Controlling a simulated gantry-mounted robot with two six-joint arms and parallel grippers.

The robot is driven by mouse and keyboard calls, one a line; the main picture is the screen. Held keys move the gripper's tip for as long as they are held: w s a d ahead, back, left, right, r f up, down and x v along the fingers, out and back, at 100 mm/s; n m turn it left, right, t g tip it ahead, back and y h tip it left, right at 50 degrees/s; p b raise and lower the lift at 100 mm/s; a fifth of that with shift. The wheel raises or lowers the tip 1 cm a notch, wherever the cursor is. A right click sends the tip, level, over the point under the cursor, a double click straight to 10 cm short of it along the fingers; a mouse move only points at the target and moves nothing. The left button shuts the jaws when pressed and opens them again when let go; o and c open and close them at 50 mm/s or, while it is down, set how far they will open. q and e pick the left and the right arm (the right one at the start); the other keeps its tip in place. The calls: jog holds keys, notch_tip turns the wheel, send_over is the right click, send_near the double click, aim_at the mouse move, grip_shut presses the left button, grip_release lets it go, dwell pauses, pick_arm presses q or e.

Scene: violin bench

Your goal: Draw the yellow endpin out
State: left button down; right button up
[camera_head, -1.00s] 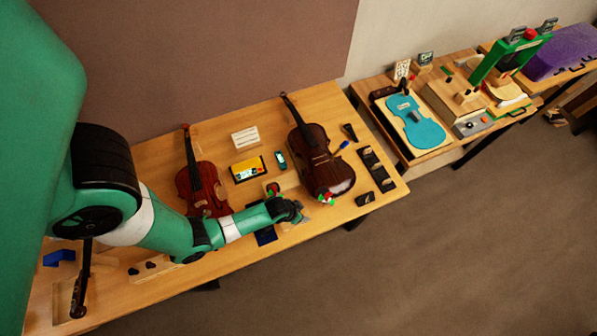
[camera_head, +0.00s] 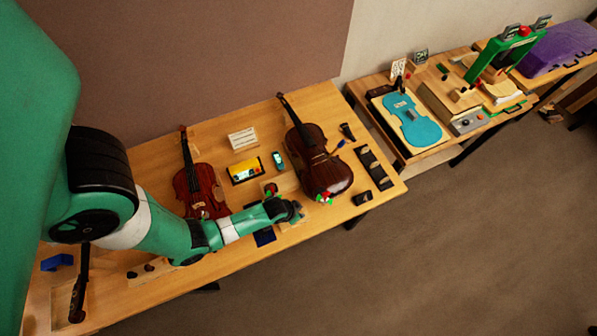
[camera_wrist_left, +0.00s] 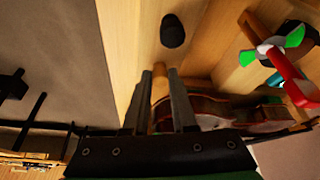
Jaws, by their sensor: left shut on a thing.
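My left gripper (camera_head: 297,212) is low over the front edge of the violin bench, just left of the lower end of the dark brown violin (camera_head: 322,172). In the left wrist view its two fingers (camera_wrist_left: 163,95) are close together on a small yellowish piece (camera_wrist_left: 160,83), which looks like the yellow endpin. Most of that piece is hidden by the fingers, and I cannot tell whether its far end is still seated in something. A reddish-brown violin body (camera_wrist_left: 210,108) shows behind the fingers. My right gripper is not in view.
A redder violin (camera_head: 200,185) lies to the left. A red and green clamp (camera_wrist_left: 285,60) is close to the right of my fingers, and a dark peg (camera_wrist_left: 172,31) is on the wood ahead. A yellow box (camera_head: 246,170) and a black tray (camera_head: 374,167) are on the bench.

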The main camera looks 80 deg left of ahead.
pick_arm(q)
jog(key=shift+r+p, duration=0.65)
jog(key=shift+p, duration=0.05)
dwell(0.9)
jog(key=shift+r+p, duration=1.6)
jog(key=shift+p, duration=0.05)
